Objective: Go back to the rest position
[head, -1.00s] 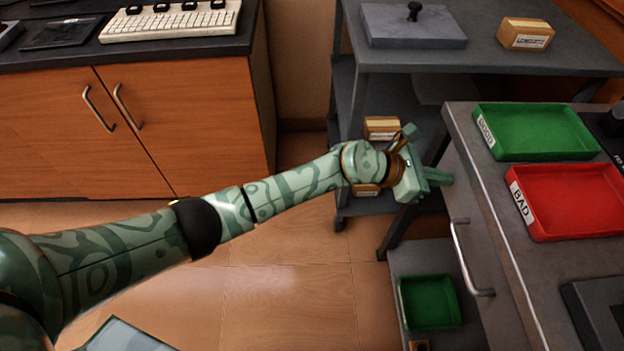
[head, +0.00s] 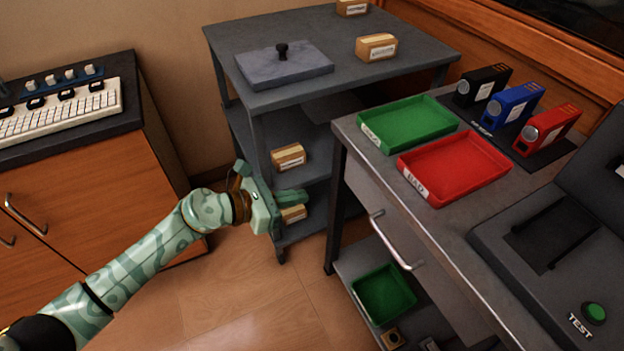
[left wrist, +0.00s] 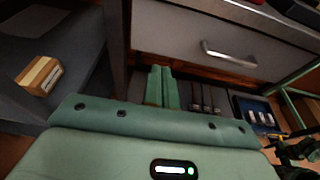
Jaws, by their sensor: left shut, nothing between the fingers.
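My left gripper (head: 291,197) shows in the head view, at the end of a patterned green arm reaching in from the lower left. It is in front of the grey shelf cart and left of the grey workbench. In the left wrist view its two green fingers (left wrist: 162,87) lie side by side, shut with nothing between them. A small labelled box (head: 293,214) shows just beyond the fingers, partly hidden by them. My right gripper is not in view.
The shelf cart (head: 345,79) holds several boxes and a grey plate. The workbench (head: 372,176) carries a green tray (head: 446,136), a red tray (head: 496,192), three coloured devices and a TEST unit. A wooden cabinet (head: 60,190) stands left. Floor (head: 235,300) between is clear.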

